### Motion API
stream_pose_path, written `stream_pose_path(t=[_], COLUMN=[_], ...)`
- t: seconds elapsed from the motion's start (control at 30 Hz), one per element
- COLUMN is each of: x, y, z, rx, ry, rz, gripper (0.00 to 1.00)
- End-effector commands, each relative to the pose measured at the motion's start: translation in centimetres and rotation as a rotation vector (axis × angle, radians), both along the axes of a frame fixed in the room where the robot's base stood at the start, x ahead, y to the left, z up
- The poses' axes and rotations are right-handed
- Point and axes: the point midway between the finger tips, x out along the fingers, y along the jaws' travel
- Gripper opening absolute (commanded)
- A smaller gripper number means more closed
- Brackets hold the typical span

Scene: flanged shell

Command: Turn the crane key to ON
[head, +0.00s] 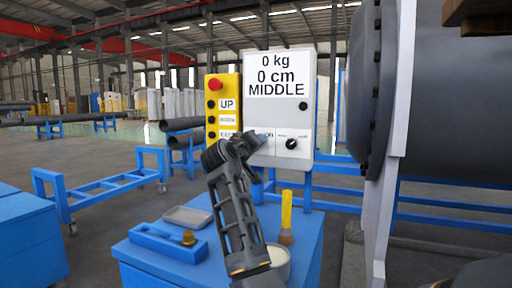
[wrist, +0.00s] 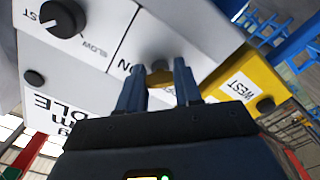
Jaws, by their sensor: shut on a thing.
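The crane key (wrist: 160,75) is a small brownish piece on the lower front of the white control box (head: 279,120). It shows between my fingertips in the wrist view, and my arm hides it in the head view. My gripper (head: 258,141) reaches to the box's lower left panel, beside the ON lettering. In the wrist view, which is turned over, my two fingers (wrist: 158,82) stand on both sides of the key and are shut on it. Parts of the ON and OFF lettering show by the fingers. I cannot tell the key's exact angle.
A black knob (head: 291,143) sits right of the key. A yellow button box (head: 223,105) with a red button adjoins on the left. Below, a blue cabinet (head: 308,235) carries a blue tray (head: 160,240), a brush (head: 286,215) and a tin. A large grey flanged shell (head: 425,90) stands at right.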

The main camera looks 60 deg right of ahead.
Motion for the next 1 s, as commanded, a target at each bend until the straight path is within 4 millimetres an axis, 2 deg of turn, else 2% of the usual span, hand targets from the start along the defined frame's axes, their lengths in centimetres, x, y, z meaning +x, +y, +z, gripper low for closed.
stream_pose_path(t=[0.33, 0.37, 0.6, 0.87, 1.0], x=[0.0, 0.0, 0.0, 0.0, 0.0], y=[0.0, 0.0, 0.0, 0.1, 1.4], z=[-0.3, -0.3, -0.2, -0.1, -0.1], rx=[0.006, 0.006, 0.003, 0.001, 0.001], ry=[0.001, 0.001, 0.001, 0.000, 0.000], rz=[-0.003, -0.003, -0.001, 0.000, 0.002], gripper=[0.04, 0.36, 0.59, 0.60, 0.60])
